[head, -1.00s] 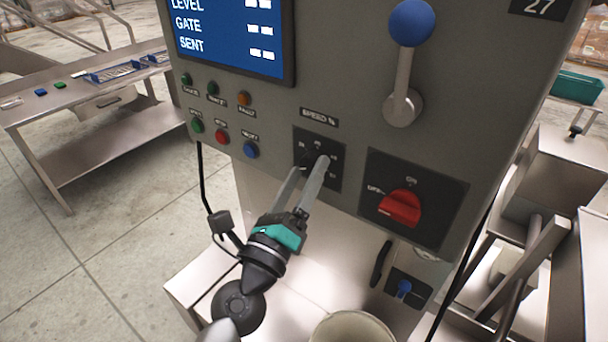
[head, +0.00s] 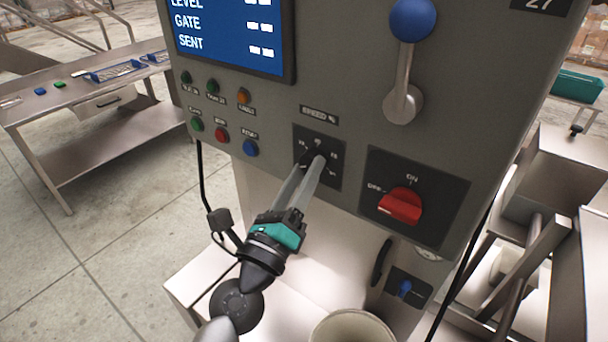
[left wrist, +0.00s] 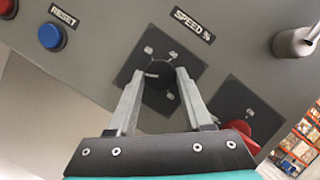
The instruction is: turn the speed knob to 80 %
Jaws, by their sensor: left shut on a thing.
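The speed knob (left wrist: 159,75) is a small black round knob on a dark square plate (left wrist: 148,56), under the "SPEED %" label (left wrist: 194,23) in the left wrist view. In the head view its plate (head: 334,177) sits mid-panel, with the knob largely hidden behind my fingertips. My left gripper (head: 313,163) reaches up from below, its two grey fingers closed on the knob. In the left wrist view the fingertips (left wrist: 160,77) touch the knob from both sides. The small scale marks around it are too blurred to read. My right gripper is not in view.
A red rotary switch (head: 401,206) is right of the speed plate. A lever with a blue ball (head: 412,20) is above it. Several coloured buttons, including a blue one (head: 250,148), are to the left. A pale round container (head: 352,328) stands below.

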